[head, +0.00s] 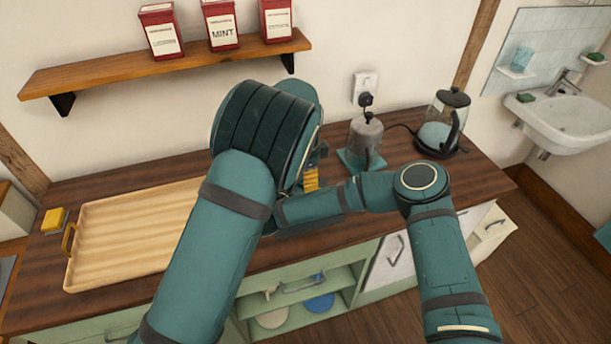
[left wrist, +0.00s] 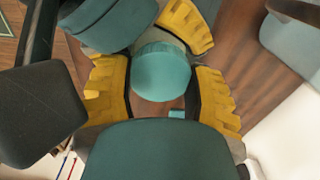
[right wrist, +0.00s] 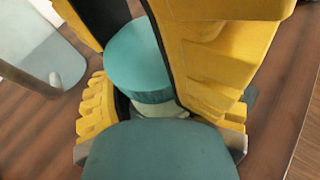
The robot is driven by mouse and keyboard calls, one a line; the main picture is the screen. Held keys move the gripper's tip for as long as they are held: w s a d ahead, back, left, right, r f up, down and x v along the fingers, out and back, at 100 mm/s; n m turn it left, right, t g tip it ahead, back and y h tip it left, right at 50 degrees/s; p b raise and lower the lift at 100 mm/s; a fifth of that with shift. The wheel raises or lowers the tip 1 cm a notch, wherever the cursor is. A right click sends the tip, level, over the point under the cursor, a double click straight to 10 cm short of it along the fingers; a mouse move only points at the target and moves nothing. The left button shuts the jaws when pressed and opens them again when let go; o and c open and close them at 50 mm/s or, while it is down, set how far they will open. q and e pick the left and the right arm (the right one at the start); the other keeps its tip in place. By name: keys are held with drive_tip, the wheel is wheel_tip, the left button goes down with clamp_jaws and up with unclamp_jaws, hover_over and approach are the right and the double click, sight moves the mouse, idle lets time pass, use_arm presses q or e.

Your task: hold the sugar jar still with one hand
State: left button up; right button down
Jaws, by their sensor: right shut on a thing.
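The sugar jar, with a round teal lid (right wrist: 138,55) and a pale body below it, stands between my two grippers. The lid also shows in the left wrist view (left wrist: 162,72). My right gripper (right wrist: 165,108) is shut on the jar's body, below the lid. My left gripper (left wrist: 162,95) has its yellow fingers spread on either side of the lid, with narrow gaps showing. In the head view my arms hide the jar; only a bit of yellow finger of the left gripper (head: 311,179) shows.
On the wooden counter (head: 400,185), a tray (head: 130,235) and a yellow block (head: 54,221) lie to the left. A grey canister (head: 366,137) on a teal base and a glass kettle (head: 441,128) stand behind right. A shelf (head: 170,63) with red tins hangs above.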

use_arm(q)
drive_tip(key=n, duration=1.3)
drive_tip(key=shift+n, duration=0.3)
drive_tip(key=o, duration=1.2)
drive_tip(key=shift+r, duration=0.1)
